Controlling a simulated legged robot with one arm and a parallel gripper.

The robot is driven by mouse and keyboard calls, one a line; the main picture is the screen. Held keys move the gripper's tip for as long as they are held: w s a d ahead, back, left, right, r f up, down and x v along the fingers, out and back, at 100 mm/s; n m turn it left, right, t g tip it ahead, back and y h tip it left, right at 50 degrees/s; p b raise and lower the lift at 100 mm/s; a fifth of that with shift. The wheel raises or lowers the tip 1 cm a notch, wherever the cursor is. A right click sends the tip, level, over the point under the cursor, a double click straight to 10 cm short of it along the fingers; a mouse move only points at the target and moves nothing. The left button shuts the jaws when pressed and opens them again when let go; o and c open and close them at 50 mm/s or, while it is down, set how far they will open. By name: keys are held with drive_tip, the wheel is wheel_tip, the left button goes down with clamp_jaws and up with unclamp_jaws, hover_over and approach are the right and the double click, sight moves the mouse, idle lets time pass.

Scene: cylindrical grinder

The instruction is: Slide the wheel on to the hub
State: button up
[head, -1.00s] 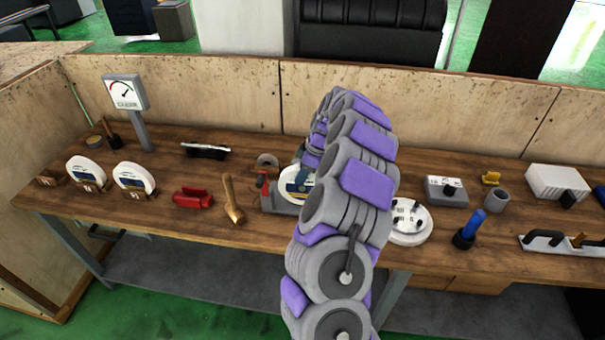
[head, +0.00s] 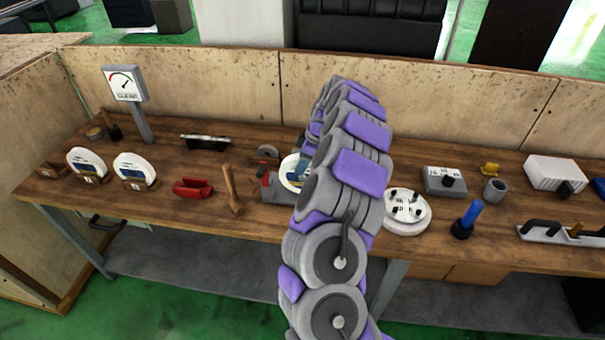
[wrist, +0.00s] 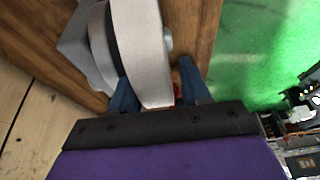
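The wheel (head: 291,171) is a white disc with a blue and yellow label, standing upright at the grinder in the head view, partly behind my arm. In the wrist view the wheel (wrist: 143,50) shows edge-on between the two blue fingers of my gripper (wrist: 158,88). My gripper is closed about its rim; contact at the right finger is not clear. The grey grinder hub part (wrist: 98,45) is close beside the wheel on the left, and the gap between them is narrow. The grinder base (head: 275,190) is grey with red. The hub's centre is hidden.
Two labelled wheels (head: 88,163) (head: 133,169) stand in holders at the left. A red object (head: 193,188) and a wooden-handled hammer (head: 232,190) lie left of the grinder. A white round plate (head: 407,206) and a blue-handled tool (head: 468,218) are on the right.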

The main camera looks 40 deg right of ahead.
drive_tip(key=shift+w+d+r, duration=0.2)
drive_tip(key=shift+d, duration=0.05)
drive_tip(key=shift+d+r, duration=0.15)
drive_tip(key=shift+r, duration=0.25)
drive_tip(key=p+v, duration=0.1)
drive_tip(key=v, duration=1.5)
drive_tip(key=shift+s+p, duration=0.35)
drive_tip(key=shift+p, duration=0.05)
